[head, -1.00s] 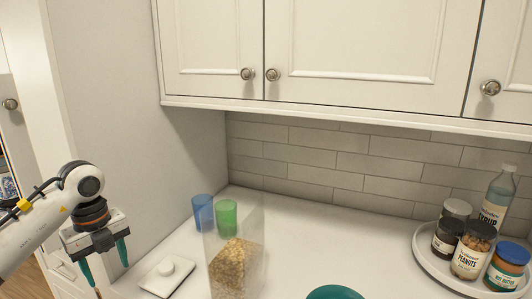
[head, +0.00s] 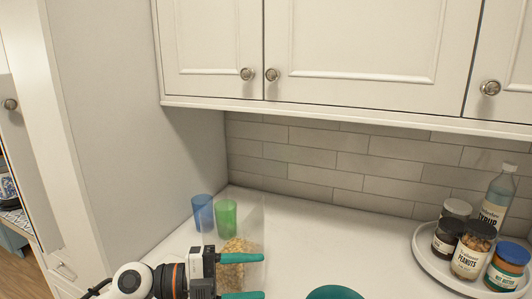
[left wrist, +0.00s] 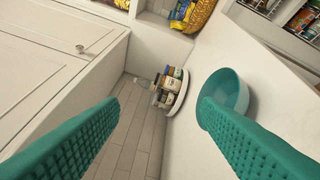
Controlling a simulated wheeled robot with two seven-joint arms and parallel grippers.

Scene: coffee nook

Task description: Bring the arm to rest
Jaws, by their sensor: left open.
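My left gripper (head: 242,277) is in the lower middle of the head view, its two teal fingers spread apart and pointing right. Nothing is between the fingers. It covers part of the clear container of cereal (head: 232,272). In the left wrist view the open fingers of my left gripper (left wrist: 160,128) frame the counter and wall. A teal bowl (left wrist: 228,92) shows there beside the right finger; its rim also shows at the bottom of the head view (head: 334,292). My right gripper is not in view.
A blue cup (head: 203,213) and a green cup (head: 226,218) stand at the back left of the counter. A round white tray (head: 428,262) with several jars and a syrup bottle (head: 497,200) is at right. Cabinets (head: 365,45) hang above. The middle back counter is clear.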

